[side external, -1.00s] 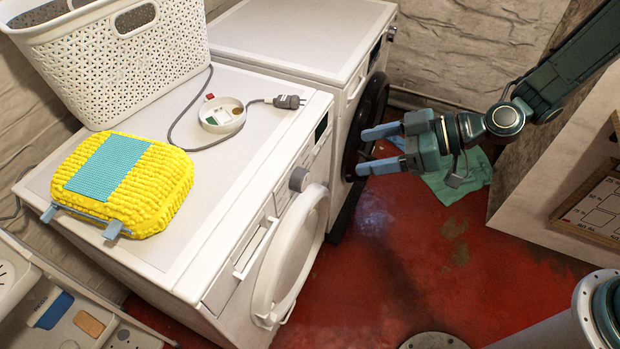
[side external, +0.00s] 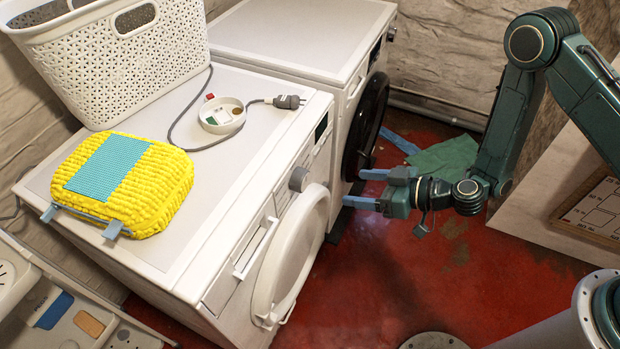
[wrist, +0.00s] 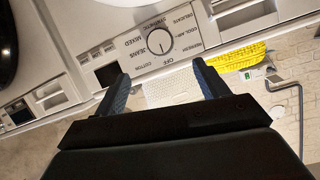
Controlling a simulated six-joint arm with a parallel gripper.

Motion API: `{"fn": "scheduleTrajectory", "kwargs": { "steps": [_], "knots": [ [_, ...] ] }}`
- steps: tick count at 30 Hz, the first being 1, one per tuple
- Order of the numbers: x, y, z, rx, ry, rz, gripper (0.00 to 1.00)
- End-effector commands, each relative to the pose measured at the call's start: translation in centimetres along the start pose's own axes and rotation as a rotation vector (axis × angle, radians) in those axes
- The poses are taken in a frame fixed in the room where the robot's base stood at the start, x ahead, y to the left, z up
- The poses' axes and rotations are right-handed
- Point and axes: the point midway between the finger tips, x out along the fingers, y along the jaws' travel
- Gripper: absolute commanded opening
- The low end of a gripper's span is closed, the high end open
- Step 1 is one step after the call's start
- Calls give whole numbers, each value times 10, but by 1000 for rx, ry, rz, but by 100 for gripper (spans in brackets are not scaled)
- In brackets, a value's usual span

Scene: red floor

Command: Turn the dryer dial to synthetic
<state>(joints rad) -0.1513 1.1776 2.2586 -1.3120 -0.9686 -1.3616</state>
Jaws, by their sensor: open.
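The dryer (side external: 190,200) is the near white machine with a round white door. Its grey dial (side external: 299,178) sits on the front panel above the door. In the wrist view the dial (wrist: 159,43) is seen upside down, ringed by printed words including SYNTHETIC, MIXED, JEANS, COTTON and OFF. A dark mark on the dial seems to point toward OFF. My gripper (side external: 367,188) is open and empty, in front of the machines, to the right of the dial and apart from it. In the wrist view its blue fingers (wrist: 160,88) are spread below the dial, with nothing between them.
A second machine (side external: 300,35) with a black door stands behind the dryer. On the dryer top are a white basket (side external: 110,70), a yellow bundle (side external: 170,195), a small dish (side external: 222,125) and a plug (side external: 288,101). Green cloth (side external: 445,158) lies on the red floor.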

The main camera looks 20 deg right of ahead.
Motion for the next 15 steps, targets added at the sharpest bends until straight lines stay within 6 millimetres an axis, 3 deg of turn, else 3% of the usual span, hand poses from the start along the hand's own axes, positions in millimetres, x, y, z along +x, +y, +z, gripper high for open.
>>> {"fn": "scheduleTrajectory", "kwargs": {
  "steps": [15],
  "knots": [
    [16, -1, 0, -3, 0, -4, 73]
  ]
}}
